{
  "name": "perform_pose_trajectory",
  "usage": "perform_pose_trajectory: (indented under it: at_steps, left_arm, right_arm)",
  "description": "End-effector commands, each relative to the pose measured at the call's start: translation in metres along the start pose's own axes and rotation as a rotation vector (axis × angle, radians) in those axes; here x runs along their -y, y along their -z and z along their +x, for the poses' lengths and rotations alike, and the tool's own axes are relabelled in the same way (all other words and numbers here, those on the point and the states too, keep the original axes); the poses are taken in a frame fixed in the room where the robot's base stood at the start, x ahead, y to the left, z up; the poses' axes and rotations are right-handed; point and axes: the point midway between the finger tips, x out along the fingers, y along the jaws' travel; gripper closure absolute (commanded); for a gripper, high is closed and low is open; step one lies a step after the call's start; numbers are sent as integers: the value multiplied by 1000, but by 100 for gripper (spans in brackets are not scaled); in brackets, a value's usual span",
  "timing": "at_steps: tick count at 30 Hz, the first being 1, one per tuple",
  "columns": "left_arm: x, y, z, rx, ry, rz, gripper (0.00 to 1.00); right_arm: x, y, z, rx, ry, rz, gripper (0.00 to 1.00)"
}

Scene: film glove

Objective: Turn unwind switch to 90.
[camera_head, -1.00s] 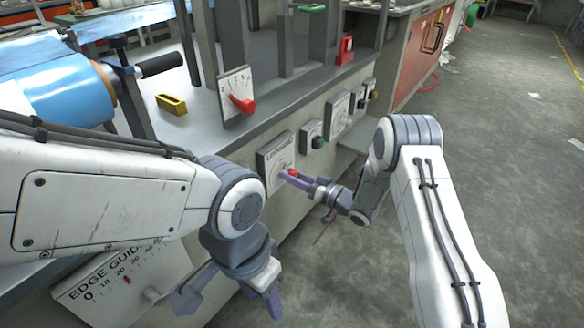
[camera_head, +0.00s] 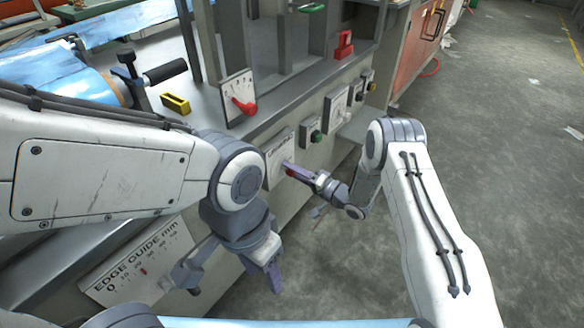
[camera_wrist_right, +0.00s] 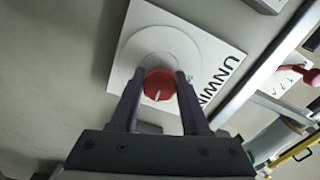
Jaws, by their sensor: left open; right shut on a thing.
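The unwind switch is a red knob (camera_wrist_right: 159,84) on a white plate (camera_wrist_right: 205,45) lettered "UNWIN…" in the right wrist view. The rest of the lettering is hidden. In the head view the plate (camera_head: 277,154) is on the machine's front face, and my gripper covers most of the knob. My right gripper (camera_wrist_right: 159,90) is shut on the red knob, one finger on each side, and a pale mark shows on the knob's face. It also shows in the head view (camera_head: 291,172). My left gripper (camera_head: 233,281) is open and empty, in front of the edge guide scale.
The edge guide scale (camera_head: 135,262) is at the lower left. A green button (camera_head: 316,136) and other control plates (camera_head: 336,113) continue along the front. A red lever dial (camera_head: 240,98) and a yellow block (camera_head: 175,104) are above.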

Motion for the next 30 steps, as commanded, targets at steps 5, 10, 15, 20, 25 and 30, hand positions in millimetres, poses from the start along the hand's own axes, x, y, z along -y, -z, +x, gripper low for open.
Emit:
perform_pose_trajectory:
  at_steps: [5,10,15,20,25,30]
  left_arm:
    - [0,0,-4,0,0,0,50]
    - [0,0,-6,0,0,0,50]
    - [0,0,-6,0,0,0,50]
    - [0,0,-6,0,0,0,50]
    - [0,0,-6,0,0,0,50]
    - [0,0,-6,0,0,0,50]
  right_arm:
    - [0,-2,0,4,-1,72,100]
    - [0,-2,0,4,-1,106,100]
    - [-1,-2,0,4,-1,117,100]
    - [-1,-2,0,4,-1,117,100]
    - [-1,-2,0,4,-1,117,42]
    - [-1,-1,0,3,-1,116,24]
